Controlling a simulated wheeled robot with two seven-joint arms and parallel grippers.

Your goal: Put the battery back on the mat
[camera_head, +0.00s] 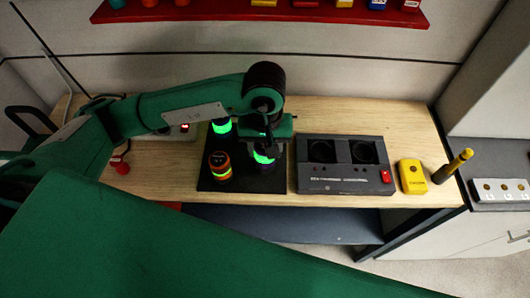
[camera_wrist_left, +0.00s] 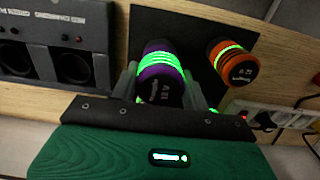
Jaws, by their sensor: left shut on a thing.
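The purple battery (camera_wrist_left: 160,72), with glowing green bands and the label A 21, is between the fingers of my left gripper (camera_wrist_left: 162,92) in the left wrist view. The gripper is shut on it. In the head view the left gripper (camera_head: 265,143) is over the right part of the black mat (camera_head: 237,182), and the battery's green glow (camera_head: 263,158) shows below it. I cannot tell whether its base touches the mat. An orange battery (camera_head: 220,166) stands on the mat to the left; it also shows in the wrist view (camera_wrist_left: 232,62). My right gripper is not in view.
Another green-lit battery (camera_head: 221,126) is at the mat's back, partly hidden by my arm. A dark charger (camera_head: 340,180) with two round wells stands right of the mat. Further right are a yellow box (camera_head: 413,177) and a yellow-handled tool (camera_head: 458,165). A red shelf (camera_head: 250,14) hangs behind.

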